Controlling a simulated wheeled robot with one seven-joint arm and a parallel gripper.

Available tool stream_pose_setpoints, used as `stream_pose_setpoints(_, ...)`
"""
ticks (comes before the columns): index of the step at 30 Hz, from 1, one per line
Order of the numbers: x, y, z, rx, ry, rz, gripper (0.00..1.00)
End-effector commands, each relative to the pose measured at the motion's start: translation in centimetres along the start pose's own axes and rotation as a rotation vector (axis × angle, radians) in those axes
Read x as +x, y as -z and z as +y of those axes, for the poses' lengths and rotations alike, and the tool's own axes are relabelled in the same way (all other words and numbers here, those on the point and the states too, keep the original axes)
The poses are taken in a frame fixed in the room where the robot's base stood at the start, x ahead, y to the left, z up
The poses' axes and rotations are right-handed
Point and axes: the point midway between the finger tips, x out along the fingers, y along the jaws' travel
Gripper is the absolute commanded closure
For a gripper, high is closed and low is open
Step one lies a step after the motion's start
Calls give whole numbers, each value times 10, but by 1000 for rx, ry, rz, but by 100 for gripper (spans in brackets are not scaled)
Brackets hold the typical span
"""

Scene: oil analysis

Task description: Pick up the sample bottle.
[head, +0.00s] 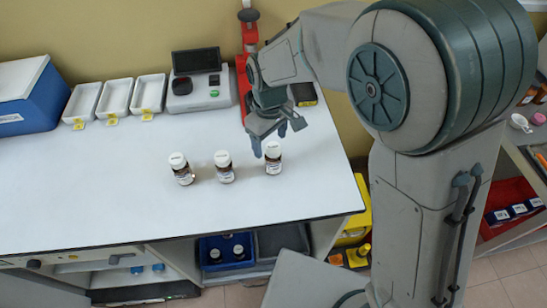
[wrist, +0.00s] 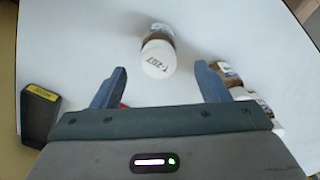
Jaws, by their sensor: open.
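Three small brown sample bottles with white caps and white labels stand upright on the white bench in the head view: a left bottle (head: 181,169), a middle bottle (head: 224,167) and a right bottle (head: 273,158). My gripper (head: 268,143) is above the bench, just behind and above the right bottle. In the wrist view my gripper (wrist: 160,87) is open and empty. One bottle (wrist: 158,55) with "T-207" on its cap lies ahead, between the lines of the two fingers. Other bottles (wrist: 232,80) are partly hidden behind the right finger.
A scale (head: 198,88), several white trays (head: 114,97) and a blue cool box (head: 32,97) stand along the back. A red stand (head: 246,55) and a dark tray with a yellow label (head: 303,94) are behind my gripper. The bench front is clear.

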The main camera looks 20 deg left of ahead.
Motion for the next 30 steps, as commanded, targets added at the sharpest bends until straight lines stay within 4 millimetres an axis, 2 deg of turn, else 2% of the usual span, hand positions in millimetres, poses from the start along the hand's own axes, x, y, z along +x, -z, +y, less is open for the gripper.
stream_pose_setpoints(10,44,-8,1,1,1,-3,32)
stream_pose_setpoints(19,51,-7,1,0,0,1,32)
stream_pose_setpoints(20,51,-7,1,1,0,1,34)
stream_pose_setpoints(25,51,-7,1,1,0,1,82)
stream_pose_setpoints(30,50,-7,1,1,-1,1,82)
